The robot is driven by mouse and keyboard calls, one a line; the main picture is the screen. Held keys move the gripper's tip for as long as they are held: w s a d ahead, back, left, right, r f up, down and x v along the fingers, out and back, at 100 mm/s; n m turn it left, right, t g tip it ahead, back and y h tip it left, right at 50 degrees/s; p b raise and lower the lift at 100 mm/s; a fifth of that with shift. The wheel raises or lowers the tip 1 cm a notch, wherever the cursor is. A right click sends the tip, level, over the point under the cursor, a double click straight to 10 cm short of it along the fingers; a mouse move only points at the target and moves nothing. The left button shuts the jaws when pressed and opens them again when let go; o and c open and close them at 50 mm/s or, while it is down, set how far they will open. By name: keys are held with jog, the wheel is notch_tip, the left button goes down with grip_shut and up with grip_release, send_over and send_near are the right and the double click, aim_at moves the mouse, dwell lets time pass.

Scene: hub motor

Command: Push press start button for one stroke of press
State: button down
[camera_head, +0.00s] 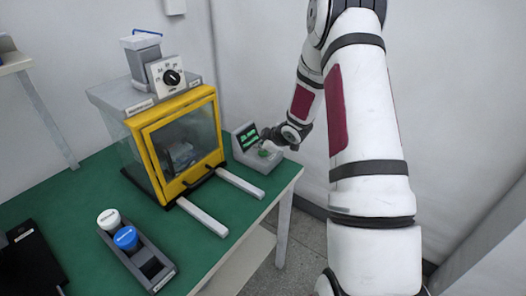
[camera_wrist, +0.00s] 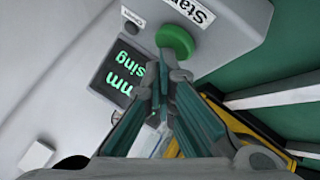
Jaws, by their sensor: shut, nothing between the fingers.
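The control box (camera_head: 243,150) stands at the right end of the green table, beside the yellow-framed press (camera_head: 178,145). In the wrist view a round green button (camera_wrist: 175,41) sits on the box's grey face, next to a label reading "Start" (camera_wrist: 190,10). My gripper (camera_head: 268,147) is at the box in the head view. In the wrist view the shut, empty fingertips (camera_wrist: 168,68) are just short of the green button in the picture. I cannot tell whether they touch it. A lit screen with green text (camera_wrist: 120,72) is partly hidden by my fingers.
Two pale rails (camera_head: 203,216) stick out in front of the press. A grey holder (camera_head: 150,262) with a white-capped and a blue-capped container stands at the front. A black object (camera_head: 30,258) lies at left. The table's right edge is close to the box.

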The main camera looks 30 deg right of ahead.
aim_at(261, 153)
jog(key=shift+r+p, duration=0.65)
jog(key=shift+r, duration=0.25)
notch_tip(261, 153, up, 4)
jog(key=p, duration=0.3)
jog(key=shift+s+r, duration=0.1)
jog(key=shift+r, duration=0.1)
jog(key=shift+r+p, duration=0.3)
jog(key=shift+p, duration=0.1)
